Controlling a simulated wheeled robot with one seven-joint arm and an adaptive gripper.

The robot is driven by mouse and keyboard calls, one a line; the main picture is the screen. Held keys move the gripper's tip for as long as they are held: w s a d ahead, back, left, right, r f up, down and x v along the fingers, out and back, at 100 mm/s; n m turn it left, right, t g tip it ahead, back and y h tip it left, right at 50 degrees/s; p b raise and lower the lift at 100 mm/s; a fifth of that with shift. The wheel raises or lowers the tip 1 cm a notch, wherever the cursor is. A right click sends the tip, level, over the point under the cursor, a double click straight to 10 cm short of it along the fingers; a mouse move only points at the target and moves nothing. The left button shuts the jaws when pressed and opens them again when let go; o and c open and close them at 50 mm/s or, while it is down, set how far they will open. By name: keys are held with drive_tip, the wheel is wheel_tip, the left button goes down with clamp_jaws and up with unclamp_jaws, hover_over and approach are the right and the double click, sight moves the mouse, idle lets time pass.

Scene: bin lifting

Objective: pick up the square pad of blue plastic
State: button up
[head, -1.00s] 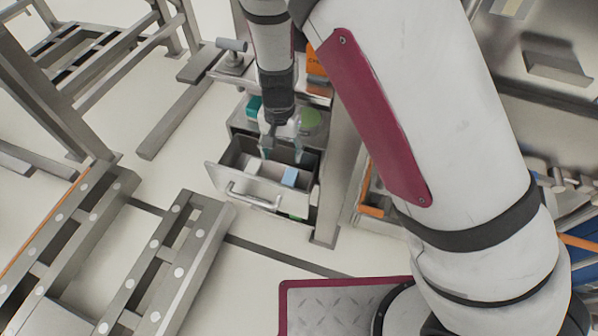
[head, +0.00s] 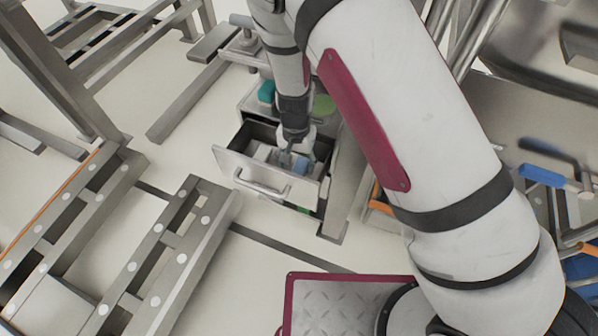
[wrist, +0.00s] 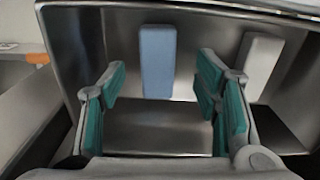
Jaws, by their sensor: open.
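The blue pad (wrist: 157,62) stands in the open drawer in the wrist view, against the drawer's far wall. It shows its narrow face there, as an upright blue block. In the head view the blue pad (head: 301,164) shows inside the drawer, partly behind my gripper. My gripper (wrist: 160,85) is open, with teal finger pads to the left and right of the blue pad and apart from it. In the head view my gripper (head: 290,160) reaches down into the drawer.
The metal drawer (head: 235,165) is pulled out, with its handle (head: 262,187) at the front. A pale block (wrist: 262,65) stands to the right of the blue pad, beyond the right finger. The drawer walls are close around the gripper.

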sight(298, 171)
wheel_tip(298, 171, down, 4)
drive_tip(key=shift+w+d+r+b, duration=0.1)
drive_tip(key=shift+d+b, duration=0.05)
drive_tip(key=shift+b, duration=0.45)
drive_tip(key=shift+c, duration=0.6)
drive_tip(key=c, duration=1.1)
drive_tip(key=shift+r, duration=0.1)
drive_tip(key=shift+c, duration=0.2)
